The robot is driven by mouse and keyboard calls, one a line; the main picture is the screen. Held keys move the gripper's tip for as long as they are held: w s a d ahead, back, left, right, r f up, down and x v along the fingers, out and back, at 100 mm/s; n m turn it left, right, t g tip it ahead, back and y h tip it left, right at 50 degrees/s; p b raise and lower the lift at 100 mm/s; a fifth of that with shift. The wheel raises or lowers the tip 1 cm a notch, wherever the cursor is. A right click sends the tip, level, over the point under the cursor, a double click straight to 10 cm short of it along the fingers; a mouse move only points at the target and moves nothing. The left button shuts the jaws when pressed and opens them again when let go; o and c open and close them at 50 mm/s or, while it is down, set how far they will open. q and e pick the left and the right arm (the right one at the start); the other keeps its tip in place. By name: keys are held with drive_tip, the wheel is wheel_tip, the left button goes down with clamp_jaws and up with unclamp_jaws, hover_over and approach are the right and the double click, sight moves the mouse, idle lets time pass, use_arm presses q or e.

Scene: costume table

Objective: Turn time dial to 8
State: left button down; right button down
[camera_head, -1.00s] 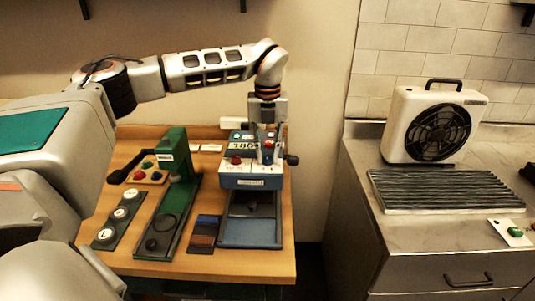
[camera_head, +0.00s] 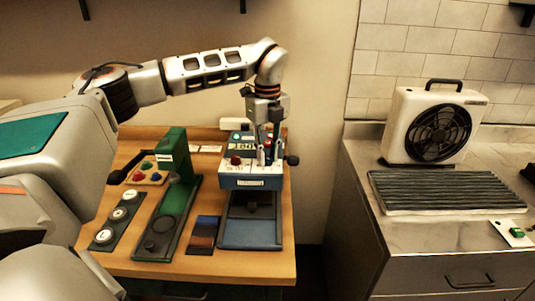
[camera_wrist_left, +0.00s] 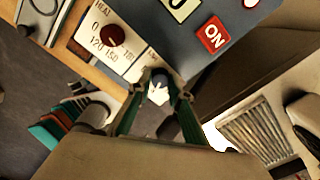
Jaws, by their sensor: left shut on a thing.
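The blue press-like machine (camera_head: 250,182) stands on the wooden table, with its control panel facing up. My left gripper (camera_head: 268,158) points down at the right part of this panel.
A green press (camera_head: 180,190) and a panel of round white dials (camera_head: 118,218) stand left of the machine. A dark side knob (camera_head: 292,160) sticks out at its right. A fan (camera_head: 435,125) and a ribbed tray (camera_head: 443,192) are on the right counter.

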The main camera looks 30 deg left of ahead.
sight(267, 157)
use_arm(q)
drive_tip(key=c, duration=1.8)
unclamp_jaws()
drive_tip(key=shift+c, duration=0.2)
drive_tip(key=shift+r, duration=0.1)
wheel_tip(267, 157, up, 12)
